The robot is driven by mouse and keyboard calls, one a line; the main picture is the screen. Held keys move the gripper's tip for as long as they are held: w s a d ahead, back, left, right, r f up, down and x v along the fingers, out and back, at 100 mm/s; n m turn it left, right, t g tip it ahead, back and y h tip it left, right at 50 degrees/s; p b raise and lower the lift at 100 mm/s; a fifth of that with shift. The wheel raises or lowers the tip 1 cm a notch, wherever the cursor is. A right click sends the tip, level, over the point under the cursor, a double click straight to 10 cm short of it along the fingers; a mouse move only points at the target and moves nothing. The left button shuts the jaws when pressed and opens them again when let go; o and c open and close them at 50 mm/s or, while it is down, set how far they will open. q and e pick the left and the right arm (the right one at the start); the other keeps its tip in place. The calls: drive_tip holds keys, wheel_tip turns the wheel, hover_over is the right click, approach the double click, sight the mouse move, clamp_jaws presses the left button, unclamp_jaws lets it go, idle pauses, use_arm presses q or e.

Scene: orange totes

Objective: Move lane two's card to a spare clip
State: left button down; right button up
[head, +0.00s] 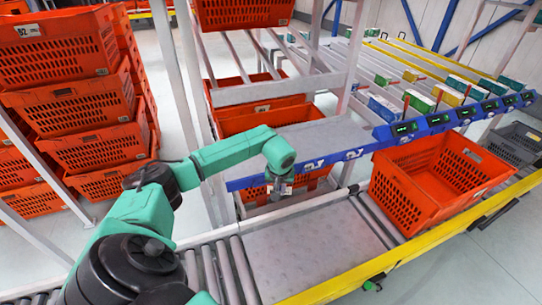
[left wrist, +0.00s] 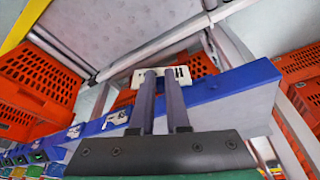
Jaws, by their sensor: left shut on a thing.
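My left gripper (head: 279,188) is shut on a small white card (head: 287,191) in front of the blue rail (head: 250,180), near its left end. In the left wrist view the two dark fingers (left wrist: 165,76) close on the white card (left wrist: 182,74), which has black marks. The card's lower part is hidden by the fingers. On the blue rail, white-marked places show to the right of my gripper (head: 313,164) and (head: 353,154). They also show in the left wrist view as light pieces on the rail (left wrist: 117,119). My right gripper is not in view.
An orange tote (head: 400,198) stands on the roller conveyor at right. A bare metal plate (head: 310,250) lies in front of my gripper. Frame posts (head: 187,90) and stacked orange totes (head: 60,95) stand at left. Lit displays (head: 405,128) line the rail at right.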

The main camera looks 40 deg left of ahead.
use_arm(q)
drive_tip(key=w+a+r+n+g, duration=0.1)
drive_tip(key=w+a+r+n, duration=0.35)
drive_tip(key=a+r, duration=0.3)
drive_tip(key=shift+n+g, duration=0.25)
drive_tip(key=shift+g, duration=0.05)
drive_tip(key=shift+s+a+f+b, duration=0.1)
drive_tip(key=shift+s+f+b, duration=0.1)
drive_tip(key=shift+f+b, duration=0.6)
drive_tip(key=shift+s+f+b, duration=0.25)
drive_tip(key=shift+f+b, duration=0.3)
drive_tip(key=shift+f, duration=0.55)
drive_tip(key=shift+s+a+f+b, duration=0.1)
drive_tip(key=shift+s+f+b, duration=0.1)
drive_tip(key=shift+f+b, duration=0.6)
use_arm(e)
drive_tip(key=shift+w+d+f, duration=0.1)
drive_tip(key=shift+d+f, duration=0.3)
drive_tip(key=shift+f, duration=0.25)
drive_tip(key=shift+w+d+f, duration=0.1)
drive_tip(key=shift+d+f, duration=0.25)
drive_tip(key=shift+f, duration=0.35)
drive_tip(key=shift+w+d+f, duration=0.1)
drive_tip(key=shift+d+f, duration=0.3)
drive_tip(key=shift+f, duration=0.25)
use_arm(q)
drive_tip(key=shift+f, duration=0.2)
drive_tip(key=shift+y, duration=0.3)
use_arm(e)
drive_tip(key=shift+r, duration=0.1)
